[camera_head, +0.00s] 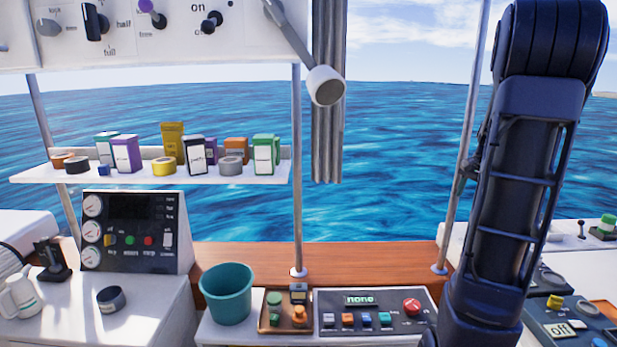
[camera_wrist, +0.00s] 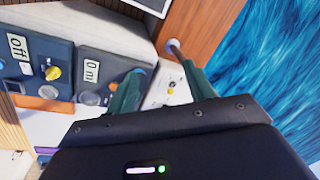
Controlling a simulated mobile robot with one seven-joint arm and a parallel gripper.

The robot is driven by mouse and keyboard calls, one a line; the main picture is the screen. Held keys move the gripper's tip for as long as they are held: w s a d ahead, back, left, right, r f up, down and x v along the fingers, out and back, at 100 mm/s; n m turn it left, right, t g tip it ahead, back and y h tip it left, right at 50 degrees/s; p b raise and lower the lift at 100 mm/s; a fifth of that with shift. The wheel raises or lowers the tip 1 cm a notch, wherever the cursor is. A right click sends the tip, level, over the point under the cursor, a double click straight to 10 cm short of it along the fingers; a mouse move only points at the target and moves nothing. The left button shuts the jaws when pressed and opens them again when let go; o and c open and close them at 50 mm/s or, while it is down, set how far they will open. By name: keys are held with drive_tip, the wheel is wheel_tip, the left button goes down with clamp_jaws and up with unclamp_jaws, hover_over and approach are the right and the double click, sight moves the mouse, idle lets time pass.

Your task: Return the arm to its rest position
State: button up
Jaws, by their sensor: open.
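My arm (camera_head: 525,170) stands upright at the right of the head view, its dark blue links running from the top edge down to the bottom edge. The gripper end is not visible in that view. In the wrist view, my gripper (camera_wrist: 162,71) shows two dark green fingers spread apart, with nothing held between them. Beyond the fingers are a white console surface and a wooden edge. The wrist picture is tilted. I cannot tell the exact distance from the fingers to the console.
A panel reading "off" (camera_head: 562,328) lies right of my arm; it also shows in the wrist view (camera_wrist: 37,68). A thin metal post (camera_head: 468,140) stands close left of the arm. A teal bucket (camera_head: 226,293) and a "none" panel (camera_head: 375,312) sit at lower centre. A stocked shelf (camera_head: 200,178) hangs left.

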drive_tip(key=s+a+r+n+t, duration=0.1)
drive_tip(key=s+a+r+n, duration=0.15)
drive_tip(key=s+a, duration=0.4)
drive_tip(key=s+a+r+n, duration=0.2)
drive_tip(key=s+a+n, duration=0.15)
drive_tip(key=a, duration=0.55)
drive_tip(key=s+a+f+n+t, duration=0.1)
drive_tip(key=s+a+n, duration=0.3)
drive_tip(key=s+a, duration=0.4)
drive_tip(key=s, duration=0.4)
drive_tip(key=shift+s+a+f+n+t+h, duration=0.15)
drive_tip(key=shift+s+a+n+t+h, duration=0.15)
drive_tip(key=shift+n+h, duration=0.1)
